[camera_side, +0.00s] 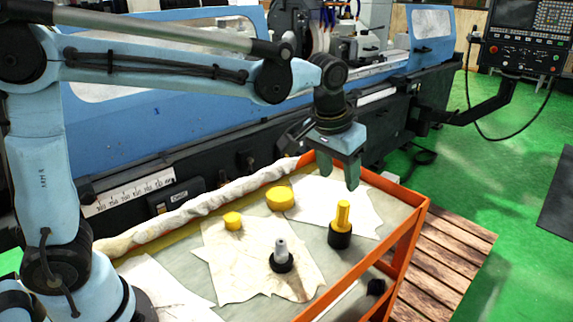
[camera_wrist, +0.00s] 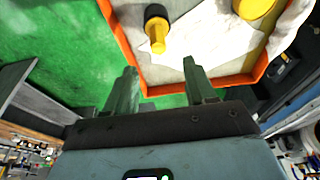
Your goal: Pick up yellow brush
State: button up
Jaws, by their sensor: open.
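The yellow brush (camera_side: 343,217) stands upright near the right end of the cart top, with a yellow handle above a round black base. My gripper (camera_side: 339,174) is open and empty. In the side view it hangs above the brush, its fingertips a little higher than the handle top and apart from it. In the wrist view the brush (camera_wrist: 157,36) shows beyond the fingertips, its handle towards my gripper (camera_wrist: 160,68), in line with the gap between the fingers. The handle is not between the fingers.
The orange-framed cart (camera_side: 405,240) also holds a grey-handled brush (camera_side: 281,252), a large yellow disc (camera_side: 280,198) and a smaller yellow cylinder (camera_side: 232,221). White cloths (camera_side: 235,270) lie beneath. The blue grinder (camera_side: 150,130) stands behind. Open green floor (camera_side: 520,180) lies right.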

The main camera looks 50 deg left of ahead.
aim_at(343, 203)
jog(key=x, duration=1.1)
jog(key=shift+w+d+f, duration=0.1)
jog(key=shift+w+f, duration=0.1)
jog(key=shift+f, duration=0.05)
grip_shut()
jog(key=shift+r, duration=0.1)
